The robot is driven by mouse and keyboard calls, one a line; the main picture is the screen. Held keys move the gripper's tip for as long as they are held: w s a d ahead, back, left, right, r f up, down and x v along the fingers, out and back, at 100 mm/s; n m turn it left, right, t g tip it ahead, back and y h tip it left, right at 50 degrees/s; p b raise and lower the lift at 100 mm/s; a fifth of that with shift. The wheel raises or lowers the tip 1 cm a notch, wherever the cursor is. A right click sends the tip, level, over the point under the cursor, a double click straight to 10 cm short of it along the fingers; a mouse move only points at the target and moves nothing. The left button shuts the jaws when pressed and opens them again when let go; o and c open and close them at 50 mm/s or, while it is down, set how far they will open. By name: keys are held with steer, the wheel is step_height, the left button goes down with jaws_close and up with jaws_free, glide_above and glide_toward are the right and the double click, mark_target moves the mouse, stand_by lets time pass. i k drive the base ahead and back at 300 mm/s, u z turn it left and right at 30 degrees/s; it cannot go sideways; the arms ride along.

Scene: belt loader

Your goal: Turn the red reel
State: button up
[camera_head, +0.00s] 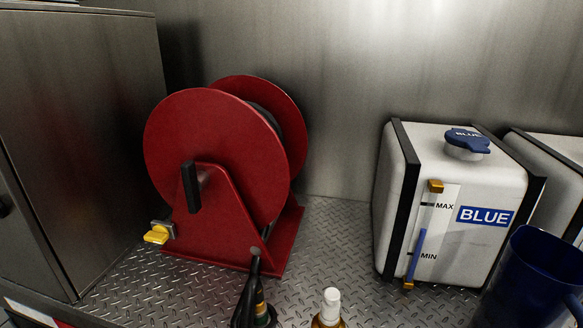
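The red reel (225,145) stands on the metal tread-plate deck, left of the middle. It has two round red discs and a red triangular stand (225,230). A black crank handle (191,187) sticks out from the hub on the near disc, its grip roughly upright. A yellow latch or knob (158,233) sits at the stand's lower left. A black hose (252,275) comes off the stand's lower right and runs down toward the front. The space between the discs is mostly hidden. My gripper is not in view.
A grey metal cabinet (80,120) stands close on the left. A white tank marked BLUE (465,235) with a blue cap stands on the right, another behind it. A blue container (535,280) and a white-capped bottle (331,300) are in front. Bare deck (335,240) lies between reel and tank.

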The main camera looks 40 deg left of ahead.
mark_target(248, 126)
steer(key=z, duration=1.1)
steer(key=k, duration=1)
steer(key=u, duration=1.85)
steer(key=i, duration=0.5)
